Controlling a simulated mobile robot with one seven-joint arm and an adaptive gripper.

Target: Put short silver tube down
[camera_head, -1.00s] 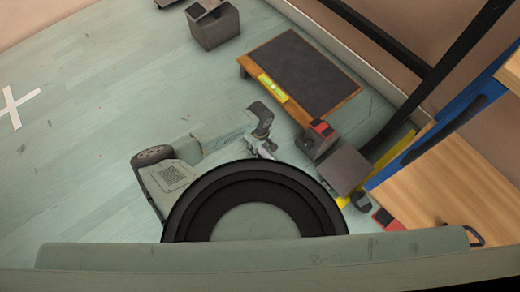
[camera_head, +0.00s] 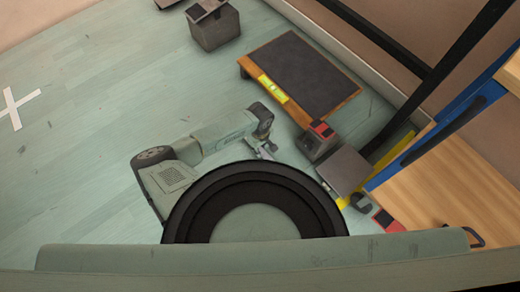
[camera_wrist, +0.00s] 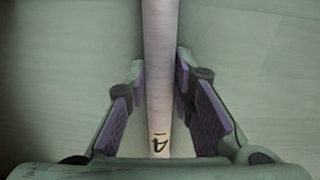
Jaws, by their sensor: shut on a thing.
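The short silver tube (camera_wrist: 158,70) runs upright through the middle of the wrist view, from the top edge down between my fingers. It has a pale label with a dark mark near its lower visible end. My gripper (camera_wrist: 162,90) is shut on the tube, with a purple pad on either side. In the head view my gripper (camera_head: 266,152) is small, near the front of my round base, and the tube is hard to make out there. Pale green floor shows behind the tube; whether the tube touches it I cannot tell.
A grey box with a red top (camera_head: 320,138) and a grey flat-topped block (camera_head: 346,170) stand right of my gripper. Open floor (camera_head: 90,110) lies left.

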